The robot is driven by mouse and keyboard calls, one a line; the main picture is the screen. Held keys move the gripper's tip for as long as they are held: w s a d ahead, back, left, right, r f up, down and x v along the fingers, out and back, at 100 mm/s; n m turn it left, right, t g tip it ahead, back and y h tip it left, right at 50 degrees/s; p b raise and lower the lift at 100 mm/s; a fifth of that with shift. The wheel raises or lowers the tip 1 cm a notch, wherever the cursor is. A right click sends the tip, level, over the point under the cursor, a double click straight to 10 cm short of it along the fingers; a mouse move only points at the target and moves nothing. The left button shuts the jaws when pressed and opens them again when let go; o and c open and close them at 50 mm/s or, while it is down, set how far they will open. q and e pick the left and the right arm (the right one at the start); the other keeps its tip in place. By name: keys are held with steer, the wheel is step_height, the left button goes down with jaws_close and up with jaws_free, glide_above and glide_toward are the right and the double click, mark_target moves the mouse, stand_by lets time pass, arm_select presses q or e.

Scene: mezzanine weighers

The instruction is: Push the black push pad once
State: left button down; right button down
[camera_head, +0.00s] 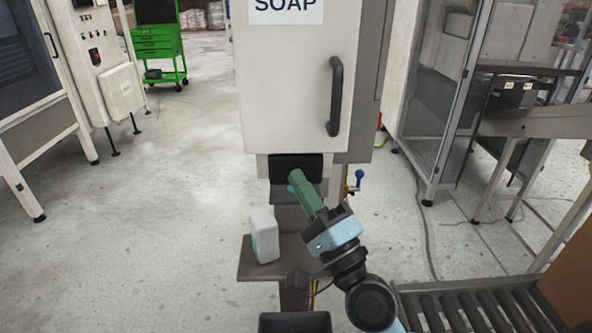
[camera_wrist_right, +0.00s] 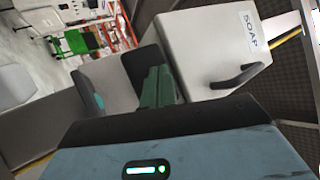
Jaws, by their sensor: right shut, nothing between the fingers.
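The black push pad (camera_head: 283,163) sits under the white soap dispenser cabinet (camera_head: 290,90). My right gripper (camera_head: 296,178) is shut and empty, with its green fingers pointing up and forward at the pad. In the head view the fingertips overlap the pad's lower part; I cannot tell if they touch it. My left gripper is not in view.
A small valve with a blue knob (camera_head: 359,176) is right of the pad. A roller conveyor (camera_head: 465,308) lies at the lower right. Open floor lies to the left.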

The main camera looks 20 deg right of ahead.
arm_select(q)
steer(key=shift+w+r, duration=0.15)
arm_select(e)
steer(key=shift+s+a, duration=0.15)
steer(key=shift+s, duration=0.35)
steer(key=shift+s, duration=0.1)
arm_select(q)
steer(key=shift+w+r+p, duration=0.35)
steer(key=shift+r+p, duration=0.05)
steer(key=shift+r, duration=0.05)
arm_select(e)
steer(key=shift+s+a, duration=0.25)
steer(key=shift+s, duration=0.5)
steer(key=shift+s+a, duration=0.2)
steer(key=shift+s, duration=0.6)
steer(key=shift+s+a, duration=0.25)
steer(key=shift+s, duration=0.5)
